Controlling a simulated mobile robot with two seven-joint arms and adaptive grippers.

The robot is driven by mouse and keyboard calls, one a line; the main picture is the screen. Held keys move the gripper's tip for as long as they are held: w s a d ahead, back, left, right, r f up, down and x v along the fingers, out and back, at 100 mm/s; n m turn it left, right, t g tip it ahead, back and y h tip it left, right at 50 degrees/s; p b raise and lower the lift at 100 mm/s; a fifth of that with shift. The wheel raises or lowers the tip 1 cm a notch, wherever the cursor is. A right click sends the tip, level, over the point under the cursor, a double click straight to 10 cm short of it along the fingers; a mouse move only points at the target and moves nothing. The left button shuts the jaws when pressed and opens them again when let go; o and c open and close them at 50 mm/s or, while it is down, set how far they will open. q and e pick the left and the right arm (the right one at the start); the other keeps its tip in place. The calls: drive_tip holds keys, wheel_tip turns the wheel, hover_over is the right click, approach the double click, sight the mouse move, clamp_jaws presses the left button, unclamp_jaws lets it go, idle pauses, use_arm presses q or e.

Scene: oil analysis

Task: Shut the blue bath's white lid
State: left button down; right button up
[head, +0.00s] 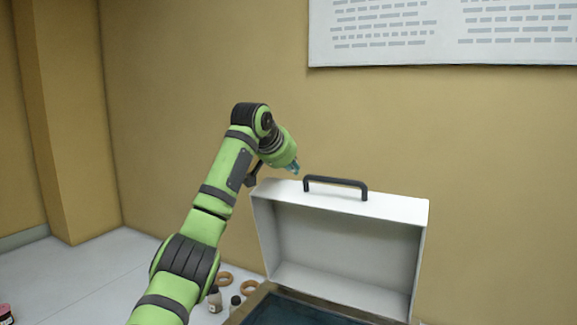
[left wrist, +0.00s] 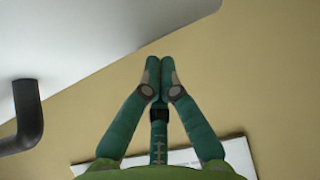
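The white lid (head: 345,245) of the bath stands raised, its hollow inner side facing me. A black handle (head: 336,182) is on its upper edge. The bath (head: 249,301) shows only in part at the bottom edge, open, with a dark inside; its outer body is out of view. My left gripper (head: 294,168) is just above the lid's upper left part, left of the handle. In the left wrist view its teal fingers (left wrist: 160,66) meet at the tips with nothing between them. The lid (left wrist: 85,35) and handle (left wrist: 27,120) lie left of them. My right gripper is out of view.
Brown rings (head: 249,287) and small bottles (head: 215,299) stand on the pale surface left of the bath. A yellow wall (head: 440,130) with a white poster (head: 440,35) is behind the lid. A small dark pink-banded item (head: 6,314) is at the far left.

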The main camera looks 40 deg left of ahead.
use_arm(q)
drive_tip(key=shift+s+d, duration=0.2)
drive_tip(key=shift+s, duration=1.05)
drive_tip(key=shift+f, duration=0.2)
drive_tip(key=shift+d, duration=0.1)
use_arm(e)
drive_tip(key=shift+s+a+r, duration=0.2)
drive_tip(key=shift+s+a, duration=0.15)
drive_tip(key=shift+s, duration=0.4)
